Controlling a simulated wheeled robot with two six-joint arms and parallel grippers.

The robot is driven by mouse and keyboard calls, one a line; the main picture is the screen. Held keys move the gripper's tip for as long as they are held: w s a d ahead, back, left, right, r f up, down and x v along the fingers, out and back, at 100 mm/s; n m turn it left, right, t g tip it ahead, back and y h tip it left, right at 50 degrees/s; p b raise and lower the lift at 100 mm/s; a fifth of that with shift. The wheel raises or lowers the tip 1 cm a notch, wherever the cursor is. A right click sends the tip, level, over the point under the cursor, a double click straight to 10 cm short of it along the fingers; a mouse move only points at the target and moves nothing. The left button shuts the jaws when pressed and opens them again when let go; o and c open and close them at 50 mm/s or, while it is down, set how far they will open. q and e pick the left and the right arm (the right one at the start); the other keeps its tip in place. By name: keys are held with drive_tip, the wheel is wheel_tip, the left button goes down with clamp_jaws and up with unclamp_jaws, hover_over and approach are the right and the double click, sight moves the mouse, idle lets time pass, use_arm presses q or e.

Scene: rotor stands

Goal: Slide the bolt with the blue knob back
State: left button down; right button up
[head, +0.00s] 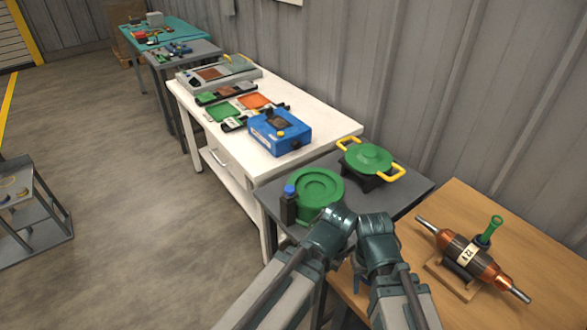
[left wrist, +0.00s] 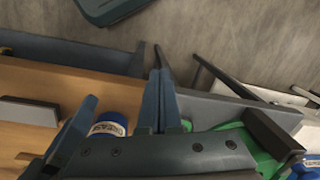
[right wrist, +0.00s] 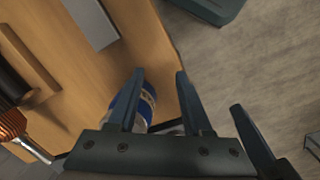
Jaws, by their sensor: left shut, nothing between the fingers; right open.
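The blue knob (head: 290,190) tops a black upright block (head: 289,208) beside a green round lid (head: 320,190) on the grey table. In the left wrist view the black block (left wrist: 272,132) lies right of my left gripper (left wrist: 160,75), with a blue piece (left wrist: 307,172) at the corner. The left gripper is shut, empty and apart from the block. My right gripper (right wrist: 160,75) is open over the wooden table's edge; in the head view it (head: 360,278) shows partly below its wrist. The bolt itself is not clearly visible.
A blue can-like item with a white label (right wrist: 146,100) stands near the right fingers. The wooden table (head: 470,205) holds a copper rotor (head: 465,260) on a stand. A green lid with yellow handles (head: 368,158) is behind. The two wrists are close together.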

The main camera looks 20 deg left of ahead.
use_arm(q)
drive_tip(key=shift+s, duration=0.1)
use_arm(e)
drive_tip(key=shift+s, duration=0.1)
use_arm(q)
drive_tip(key=shift+r, duration=0.1)
wheel_tip(320, 180, up, 20)
drive_tip(key=n+t+p, duration=0.4)
drive_tip(key=n+p, duration=0.1)
drive_tip(key=p, duration=1.4)
hover_over(291, 192)
drive_tip(key=w+a, duration=0.1)
drive_tip(key=w, duration=0.3)
drive_tip(key=shift+a+h, duration=0.1)
drive_tip(key=shift+h, duration=0.3)
use_arm(e)
wheel_tip(291, 192, up, 19)
drive_tip(key=shift+f, duration=0.15)
use_arm(q)
drive_tip(key=shift+f+b, duration=0.3)
drive_tip(key=shift+b, duration=0.05)
use_arm(e)
drive_tip(key=shift+f, duration=0.2)
